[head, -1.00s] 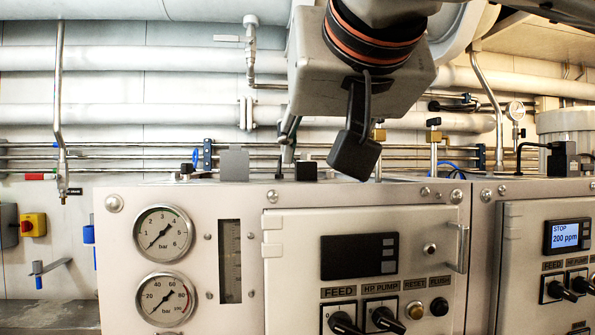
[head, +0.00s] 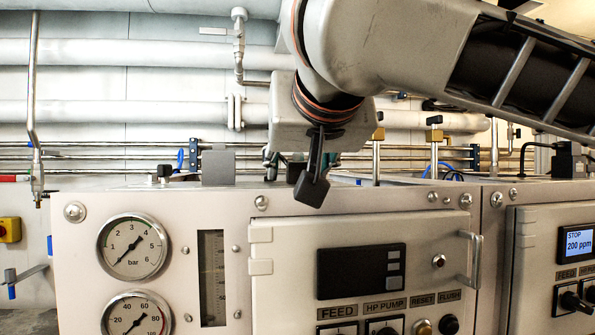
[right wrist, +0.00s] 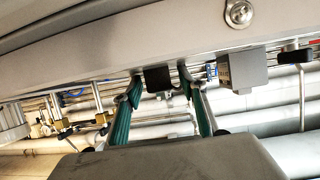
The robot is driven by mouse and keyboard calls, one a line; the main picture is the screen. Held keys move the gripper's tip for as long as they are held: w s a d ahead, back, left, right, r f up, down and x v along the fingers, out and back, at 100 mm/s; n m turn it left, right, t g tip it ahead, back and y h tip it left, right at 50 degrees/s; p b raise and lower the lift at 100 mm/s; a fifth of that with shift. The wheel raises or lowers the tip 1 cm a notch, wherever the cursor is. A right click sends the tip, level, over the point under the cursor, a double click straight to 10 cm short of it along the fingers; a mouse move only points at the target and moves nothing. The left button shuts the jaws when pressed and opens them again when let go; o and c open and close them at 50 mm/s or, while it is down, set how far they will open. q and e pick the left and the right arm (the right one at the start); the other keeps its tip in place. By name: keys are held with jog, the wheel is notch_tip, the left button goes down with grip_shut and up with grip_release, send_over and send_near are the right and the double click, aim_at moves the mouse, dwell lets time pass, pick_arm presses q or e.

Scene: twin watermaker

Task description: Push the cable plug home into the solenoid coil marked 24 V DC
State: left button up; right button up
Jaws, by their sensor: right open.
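My right gripper (head: 298,162) hangs at the back of the left cabinet's top, below my grey wrist. Its teal fingers are partly hidden by my black wrist camera. In the right wrist view, where the scene is upside down, the open right gripper (right wrist: 161,82) has one finger on each side of a small black block (right wrist: 158,78), with gaps beside it. The block may be the plug or a coil; I cannot tell. A grey block with a small label (right wrist: 240,70) stands beside it, also in the head view (head: 218,168). The 24 V DC marking is not readable. My left gripper is not in view.
The left cabinet (head: 155,202) has gauges and a display panel below its top edge. Brass valves (head: 434,148) stand right of my gripper. A black block with a cable (head: 570,160) sits on the right cabinet. Pipes run along the wall behind.

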jog(key=shift+w, duration=0.1)
grip_shut()
jog(key=shift+r, duration=0.15)
